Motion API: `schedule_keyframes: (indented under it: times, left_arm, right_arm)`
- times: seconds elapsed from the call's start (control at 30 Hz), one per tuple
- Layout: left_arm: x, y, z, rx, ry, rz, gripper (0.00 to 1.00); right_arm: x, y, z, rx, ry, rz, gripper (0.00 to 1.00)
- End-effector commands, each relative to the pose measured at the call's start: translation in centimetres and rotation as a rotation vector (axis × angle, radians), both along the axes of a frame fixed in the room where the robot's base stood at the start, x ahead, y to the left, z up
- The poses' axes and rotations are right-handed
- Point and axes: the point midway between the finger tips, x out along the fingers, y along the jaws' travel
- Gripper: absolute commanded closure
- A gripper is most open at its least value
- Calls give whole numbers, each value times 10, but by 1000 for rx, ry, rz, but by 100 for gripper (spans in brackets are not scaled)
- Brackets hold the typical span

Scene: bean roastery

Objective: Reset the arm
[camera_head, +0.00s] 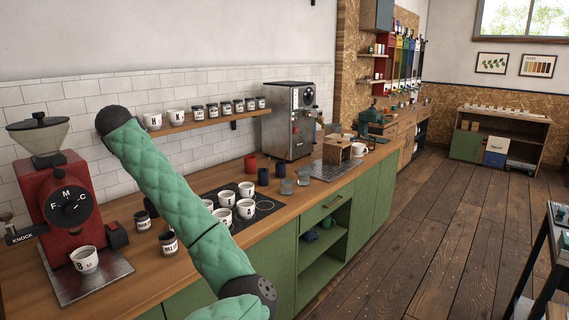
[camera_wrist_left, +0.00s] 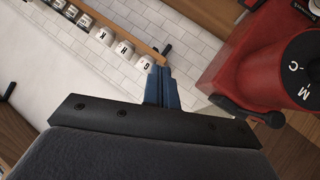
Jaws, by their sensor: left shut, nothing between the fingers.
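My green-sleeved arm (camera_head: 178,190) rises from the bottom of the head view and slants up to the left, over the wooden counter. It ends in a dark round joint, and no gripper shows there. In the left wrist view my left gripper (camera_wrist_left: 162,88) has its blue fingers together, shut and empty, with the white tiled wall behind them. The red grinder (camera_wrist_left: 265,65) is to the right of the fingers, apart from them as far as I can tell. My right gripper is in neither view.
The red grinder (camera_head: 68,200) stands at the counter's left with a lettered cup (camera_head: 84,260) on its base. A wall shelf (camera_head: 195,124) holds cups and jars. White cups (camera_head: 246,209) stand on a dark plate. A steel machine (camera_head: 290,120) stands farther back. The floor (camera_head: 430,225) at right is open.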

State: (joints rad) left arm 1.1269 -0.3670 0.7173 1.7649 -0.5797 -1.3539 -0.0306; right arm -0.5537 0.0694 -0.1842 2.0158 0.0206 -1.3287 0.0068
Motion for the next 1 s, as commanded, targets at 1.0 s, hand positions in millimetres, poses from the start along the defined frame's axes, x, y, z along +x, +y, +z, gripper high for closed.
schedule_keyframes:
  times: [1.0]
  left_arm:
    - [-39,-177,-215,258,39,-456,100]
  right_arm:
    - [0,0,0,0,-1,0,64]
